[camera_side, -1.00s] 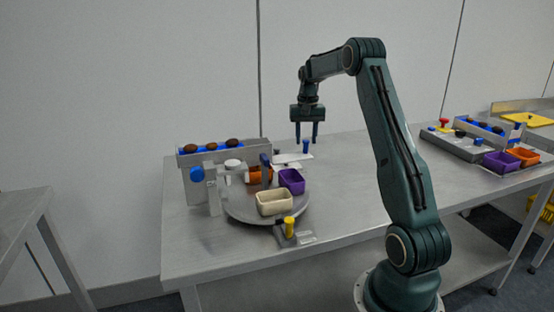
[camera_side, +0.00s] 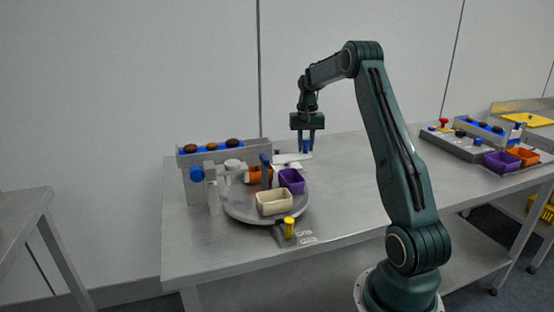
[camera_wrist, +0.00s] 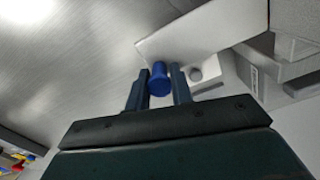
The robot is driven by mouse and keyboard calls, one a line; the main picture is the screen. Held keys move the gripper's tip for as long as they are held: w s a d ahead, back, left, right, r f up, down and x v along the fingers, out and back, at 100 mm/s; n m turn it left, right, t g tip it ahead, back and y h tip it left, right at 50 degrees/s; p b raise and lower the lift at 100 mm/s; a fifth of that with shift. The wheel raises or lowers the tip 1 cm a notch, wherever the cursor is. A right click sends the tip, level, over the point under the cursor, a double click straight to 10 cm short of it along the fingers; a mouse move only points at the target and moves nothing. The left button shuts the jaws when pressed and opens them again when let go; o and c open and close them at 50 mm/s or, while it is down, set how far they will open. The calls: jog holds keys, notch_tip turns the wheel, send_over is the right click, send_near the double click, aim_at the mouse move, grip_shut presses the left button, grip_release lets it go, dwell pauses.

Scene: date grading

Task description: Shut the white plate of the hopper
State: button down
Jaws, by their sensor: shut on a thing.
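The white plate (camera_side: 291,158) lies flat behind the turntable in the side view, with a blue knob (camera_side: 305,146) standing on it. In the wrist view the white plate (camera_wrist: 205,35) runs up to the right, and the blue knob (camera_wrist: 159,80) sits between my fingers. My gripper (camera_side: 306,148) points straight down and is shut on the blue knob; it also shows in the wrist view (camera_wrist: 160,84). The hopper (camera_side: 195,178) is the grey body at the left with several brown dates on a blue strip on top. How the plate meets the hopper is not clear.
A round turntable (camera_side: 235,208) carries a cream bin (camera_side: 273,203), a purple bin (camera_side: 292,181) and an orange bin (camera_side: 254,175). A yellow knob (camera_side: 289,226) stands at its front. A second similar station (camera_side: 465,145) stands far right.

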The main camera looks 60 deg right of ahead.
aim_at(281, 156)
jog(key=w+a, duration=0.6)
jog(key=shift+w+a+r, duration=0.1)
jog(key=shift+w+a, duration=0.1)
jog(key=shift+w, duration=0.05)
jog(key=c, duration=1.4)
grip_release()
jog(key=shift+o, duration=0.2)
jog(key=shift+r, duration=0.1)
jog(key=shift+r, duration=0.25)
notch_tip(281, 156, up, 13)
